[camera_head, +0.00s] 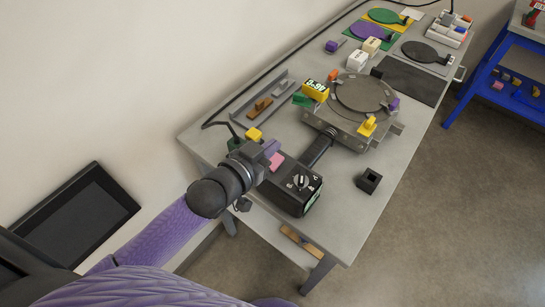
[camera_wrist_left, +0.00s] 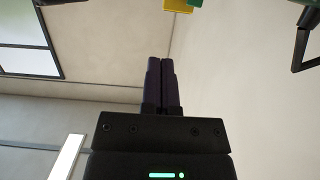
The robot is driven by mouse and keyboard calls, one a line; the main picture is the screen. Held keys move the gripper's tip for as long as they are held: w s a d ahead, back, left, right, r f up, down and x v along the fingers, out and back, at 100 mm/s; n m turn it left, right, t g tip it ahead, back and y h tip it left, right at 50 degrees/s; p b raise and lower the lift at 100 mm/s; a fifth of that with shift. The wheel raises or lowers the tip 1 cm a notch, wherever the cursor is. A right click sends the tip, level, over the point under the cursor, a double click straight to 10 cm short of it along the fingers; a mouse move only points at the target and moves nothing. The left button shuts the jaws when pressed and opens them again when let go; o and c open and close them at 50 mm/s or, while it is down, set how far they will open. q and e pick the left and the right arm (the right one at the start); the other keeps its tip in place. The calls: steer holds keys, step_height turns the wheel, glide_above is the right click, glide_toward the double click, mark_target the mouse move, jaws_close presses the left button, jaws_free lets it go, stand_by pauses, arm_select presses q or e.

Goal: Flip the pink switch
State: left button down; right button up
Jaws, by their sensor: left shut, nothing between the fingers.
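The pink switch (camera_head: 275,161) shows in the head view at the back left part of a black control box (camera_head: 291,198), which has a round knob on its face. My left gripper (camera_head: 271,147) is right beside the pink switch in the head view, its purple fingers just above it in the picture. I cannot tell whether they touch it. In the left wrist view, the fingers of my left gripper (camera_wrist_left: 161,62) are shut together with nothing between them, and the switch is not visible there. My right gripper is not in view.
The box sits at the near end of a grey cart (camera_head: 335,222). A black handle leads to a round metal device (camera_head: 360,92) with yellow, orange and purple parts. A small black block (camera_head: 369,180) lies to the right. A wall runs along the left.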

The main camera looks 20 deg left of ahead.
mark_target(273, 158)
arm_select(q)
steer(key=f, duration=0.1)
steer(key=f+b, duration=0.1)
steer(key=f, duration=0.2)
steer(key=shift+w+d+f, duration=0.1)
steer(key=shift+w+d, duration=0.05)
steer(key=shift+w, duration=0.2)
steer(key=p, duration=0.1)
steer(key=g+p, duration=0.1)
steer(key=shift+w+r+p, duration=0.15)
steer(key=shift+r+p, duration=0.1)
steer(key=shift+p, duration=0.1)
steer(key=shift+f+b, duration=0.45)
steer(key=shift+b, duration=0.1)
step_height(273, 158, up, 5)
steer(key=p, duration=0.5)
steer(key=shift+r, duration=0.1)
steer(key=p+v, duration=0.1)
steer(key=v, duration=0.8)
steer(key=shift+d, duration=0.2)
